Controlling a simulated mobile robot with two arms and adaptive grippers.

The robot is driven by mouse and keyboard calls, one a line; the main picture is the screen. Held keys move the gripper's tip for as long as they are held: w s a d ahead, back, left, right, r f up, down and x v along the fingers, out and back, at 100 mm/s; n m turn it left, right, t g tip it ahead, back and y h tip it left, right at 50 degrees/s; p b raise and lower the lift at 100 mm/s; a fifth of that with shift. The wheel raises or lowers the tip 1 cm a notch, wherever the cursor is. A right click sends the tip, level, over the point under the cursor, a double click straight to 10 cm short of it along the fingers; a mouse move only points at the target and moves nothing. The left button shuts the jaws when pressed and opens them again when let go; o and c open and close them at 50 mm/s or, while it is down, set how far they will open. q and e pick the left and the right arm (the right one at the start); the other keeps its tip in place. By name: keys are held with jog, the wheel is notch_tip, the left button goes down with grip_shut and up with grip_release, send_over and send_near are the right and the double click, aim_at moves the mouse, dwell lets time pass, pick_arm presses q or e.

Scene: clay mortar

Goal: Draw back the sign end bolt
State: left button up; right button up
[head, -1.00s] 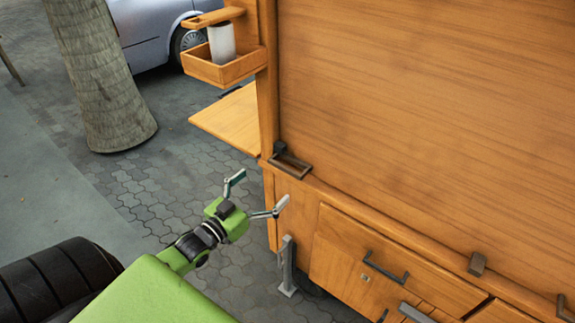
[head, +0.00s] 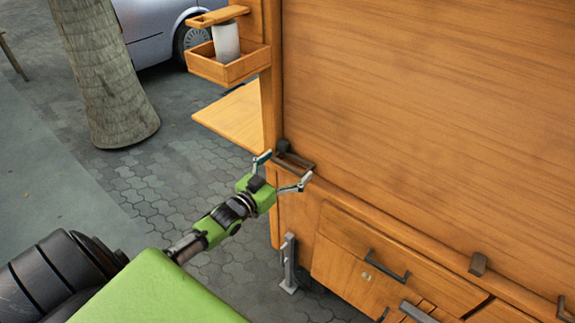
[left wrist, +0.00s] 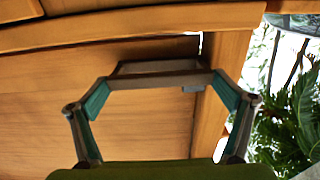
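A dark metal bolt with a rectangular loop handle (head: 298,160) sits at the left corner of the wooden cart's ledge, below the large panel. My left gripper (head: 284,169) is open and empty, its two fingers spread at the near side of the bolt. In the left wrist view the bolt's bar and loop (left wrist: 160,68) lie across the gap between the teal-padded fingers (left wrist: 161,80). Contact between fingers and bolt cannot be told. My right gripper is not in view.
The large wooden panel (head: 430,100) rises behind the ledge. Below are drawers with dark handles (head: 385,268) and a grey metal leg (head: 289,262). A side shelf (head: 233,120) and a box holding a white cylinder (head: 227,42) are at the left. Paving lies open beside the cart.

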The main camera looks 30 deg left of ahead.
aim_at(301, 175)
pick_arm(q)
jog(key=c, duration=1)
jog(key=d+p, duration=0.2)
jog(key=d, duration=0.2)
jog(key=shift+s+d+r, duration=0.1)
jog(key=shift+s+d, duration=0.05)
jog(key=shift+d, duration=0.5)
jog(key=o, duration=1.2)
jog(key=shift+o, duration=1.3)
jog(key=shift+d, duration=0.1)
jog(key=shift+s, duration=0.15)
